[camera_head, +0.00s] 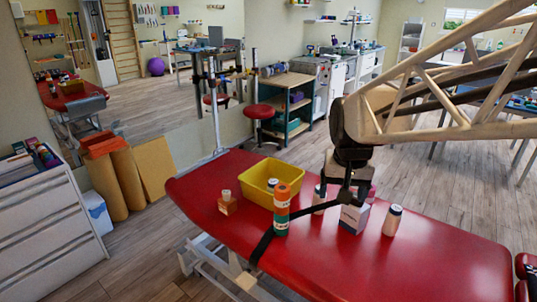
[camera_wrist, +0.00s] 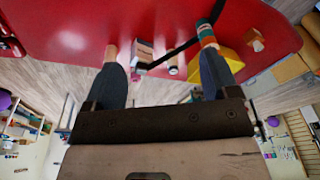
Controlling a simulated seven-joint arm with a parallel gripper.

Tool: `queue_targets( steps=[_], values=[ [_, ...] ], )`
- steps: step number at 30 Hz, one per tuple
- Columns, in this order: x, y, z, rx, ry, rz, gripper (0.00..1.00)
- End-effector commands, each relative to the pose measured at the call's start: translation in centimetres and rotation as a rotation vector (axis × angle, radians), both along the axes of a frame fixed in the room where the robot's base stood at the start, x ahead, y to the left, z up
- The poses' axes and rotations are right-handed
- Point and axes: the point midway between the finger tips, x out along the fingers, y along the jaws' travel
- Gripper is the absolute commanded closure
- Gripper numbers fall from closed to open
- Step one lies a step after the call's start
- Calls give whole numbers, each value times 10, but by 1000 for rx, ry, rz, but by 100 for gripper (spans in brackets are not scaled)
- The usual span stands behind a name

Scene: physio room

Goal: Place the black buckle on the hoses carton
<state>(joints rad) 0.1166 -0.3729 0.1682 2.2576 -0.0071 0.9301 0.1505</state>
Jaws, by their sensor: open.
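A black strap lies across the red treatment table; its dark end, which looks like the black buckle (camera_head: 346,196), is at the top of a white and purple carton (camera_head: 354,220), likely the hoses carton. I cannot tell whether it rests on the carton or only overlaps it. In the wrist view, the dark end (camera_wrist: 141,66) shows beside the carton (camera_wrist: 145,49). The carton's label is too small to read. My gripper (camera_head: 348,184) is above and behind the carton, fingers apart. In the wrist view my gripper (camera_wrist: 164,62) is open with nothing gripped between its fingers.
The red table (camera_head: 430,260) is clear at the front right. An orange and green cylinder (camera_head: 281,212) stands by the strap, before a yellow bin (camera_head: 262,179). A small orange box (camera_head: 228,205) stands left. Bottles (camera_head: 392,221) (camera_head: 319,199) flank the carton.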

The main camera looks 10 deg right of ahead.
Motion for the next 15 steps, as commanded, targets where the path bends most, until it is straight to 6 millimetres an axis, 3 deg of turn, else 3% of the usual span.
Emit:
queue_targets(
  steps=[6,15],
  values=[
    [-60,23,1,-12,-29,87,19],
    [-132,44,-11,-27,-58,195,19]
  ],
)
